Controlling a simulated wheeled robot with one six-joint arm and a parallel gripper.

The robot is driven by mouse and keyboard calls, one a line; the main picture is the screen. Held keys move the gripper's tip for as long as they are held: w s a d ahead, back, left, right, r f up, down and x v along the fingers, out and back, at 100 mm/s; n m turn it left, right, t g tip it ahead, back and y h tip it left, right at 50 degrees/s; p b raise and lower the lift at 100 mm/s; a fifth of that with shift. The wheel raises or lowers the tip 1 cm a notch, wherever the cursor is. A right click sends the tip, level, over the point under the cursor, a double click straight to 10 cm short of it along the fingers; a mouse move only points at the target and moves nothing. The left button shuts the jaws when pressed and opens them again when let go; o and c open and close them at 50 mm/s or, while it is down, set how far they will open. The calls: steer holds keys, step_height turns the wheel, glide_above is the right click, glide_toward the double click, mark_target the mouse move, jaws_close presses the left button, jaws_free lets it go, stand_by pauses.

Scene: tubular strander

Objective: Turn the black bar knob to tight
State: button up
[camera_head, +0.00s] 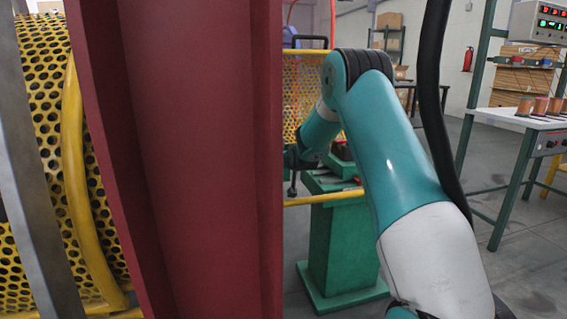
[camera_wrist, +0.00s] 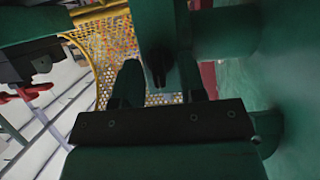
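In the wrist view, my gripper (camera_wrist: 160,82) points away from the camera, with a dark finger on each side and a gap between them. A small, dark, narrow piece (camera_wrist: 158,70) shows ahead between the fingers, against a dark green upright (camera_wrist: 155,25). It may be the black bar knob, but it is too dark to be sure, and its angle cannot be read. I cannot tell whether the fingers touch it. In the head view, my arm reaches forward and its wrist end goes behind the red beam, so the fingers and knob are not clear there.
A large red beam (camera_head: 205,150) blocks much of the head view. Yellow perforated guard (camera_head: 42,80) stands at left. A green pedestal (camera_head: 345,245) stands under my arm. A green wall-like surface (camera_wrist: 292,100) is close at right in the wrist view. A bench (camera_head: 530,125) stands at right.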

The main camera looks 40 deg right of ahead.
steer(key=p+v, duration=0.2)
steer(key=v, duration=1.5)
steer(key=shift+s, duration=0.2)
steer(key=shift+a, duration=0.1)
